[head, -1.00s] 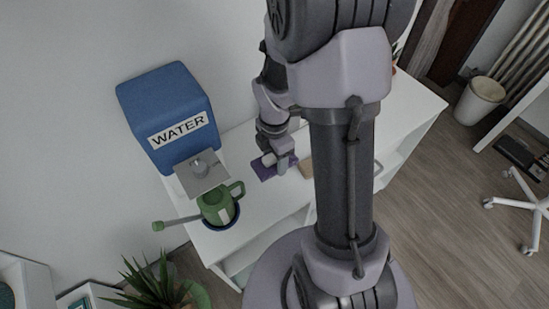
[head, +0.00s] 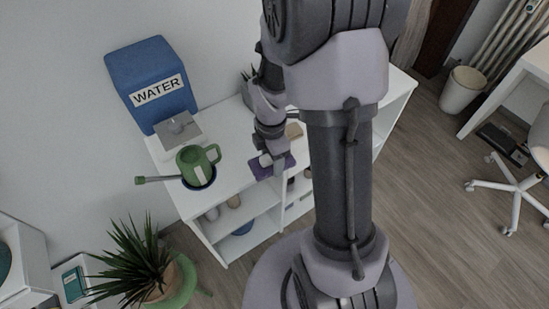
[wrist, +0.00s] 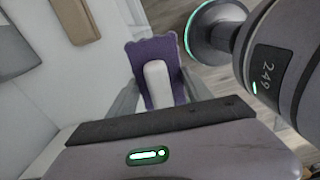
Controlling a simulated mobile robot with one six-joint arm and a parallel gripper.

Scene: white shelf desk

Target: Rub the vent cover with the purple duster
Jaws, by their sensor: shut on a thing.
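The purple duster (head: 262,172) has a white handle and a scalloped purple pad. My gripper (head: 270,157) is shut on its handle and holds it at the front edge of the white shelf desk. In the wrist view the white handle (wrist: 157,84) stands between my two fingers (wrist: 160,95), with the purple pad (wrist: 148,52) behind it. The pad overlaps the desk edge and the floor in that view. I cannot make out a vent cover in either view.
A blue WATER box (head: 150,82) and a green watering can (head: 196,163) stand on the left of the desk (head: 232,135). A potted plant (head: 135,262) stands at front left. Open shelves below hold small items.

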